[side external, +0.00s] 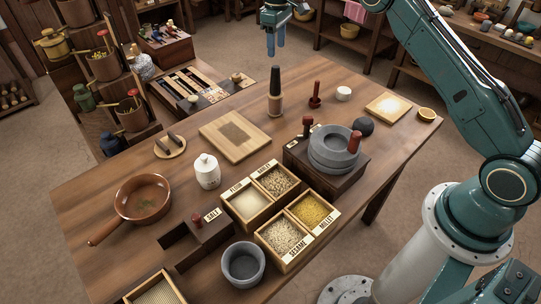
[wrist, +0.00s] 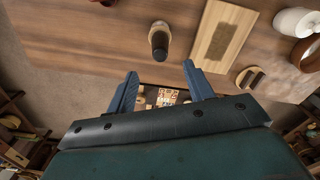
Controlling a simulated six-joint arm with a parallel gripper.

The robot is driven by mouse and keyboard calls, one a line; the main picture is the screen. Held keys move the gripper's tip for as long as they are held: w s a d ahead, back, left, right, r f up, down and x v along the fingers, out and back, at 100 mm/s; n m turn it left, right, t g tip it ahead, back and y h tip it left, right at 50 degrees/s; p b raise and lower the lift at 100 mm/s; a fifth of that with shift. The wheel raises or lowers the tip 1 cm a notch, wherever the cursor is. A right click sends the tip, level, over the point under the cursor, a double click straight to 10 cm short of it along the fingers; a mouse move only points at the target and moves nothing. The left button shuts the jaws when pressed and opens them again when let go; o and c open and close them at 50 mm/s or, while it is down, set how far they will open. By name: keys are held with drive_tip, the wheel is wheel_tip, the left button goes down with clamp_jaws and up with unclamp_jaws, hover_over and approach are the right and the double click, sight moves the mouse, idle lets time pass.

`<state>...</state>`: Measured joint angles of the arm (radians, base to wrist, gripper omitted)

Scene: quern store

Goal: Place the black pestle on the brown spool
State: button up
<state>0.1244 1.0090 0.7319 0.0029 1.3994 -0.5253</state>
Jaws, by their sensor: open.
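The black pestle (side external: 275,79) stands upright on the brown spool (side external: 275,107) near the back edge of the wooden table. In the wrist view the dark pestle (wrist: 159,44) is seen nearly end-on, with a little of the pale brown spool (wrist: 160,24) showing past it. My gripper (side external: 276,50) is above and beyond the pestle in the side view, its two blue fingers apart and empty. In the wrist view the open fingers (wrist: 160,70) point toward the pestle, which lies ahead of the gap and clear of both fingers.
A pale wooden board (side external: 235,137) lies beside the spool, and a small red-brown pestle-like piece (side external: 315,97) stands to its right. A stone quern (side external: 334,148) and grain boxes (side external: 285,236) stand nearer. A tool tray (side external: 195,85) sits behind the table. Bare tabletop surrounds the spool.

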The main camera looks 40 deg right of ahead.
idle(0.6)
drive_tip(key=s+a+r+m+t, duration=0.1)
drive_tip(key=s+a+r, duration=0.2)
drive_tip(key=s+r, duration=0.7)
drive_tip(key=s+a+r+m+t, duration=0.1)
drive_tip(key=s+a+r+t, duration=0.1)
drive_tip(key=s+r, duration=0.8)
drive_tip(key=s+a+f+m+t, duration=0.1)
drive_tip(key=s+f, duration=0.2)
drive_tip(key=s, duration=1)
drive_tip(key=s+a+f+m+t, duration=0.1)
drive_tip(key=s+a+f, duration=0.1)
drive_tip(key=s, duration=1)
drive_tip(key=shift+s+f+m+t, duration=0.3)
drive_tip(key=shift+s+f, duration=0.05)
drive_tip(key=shift+f, duration=0.25)
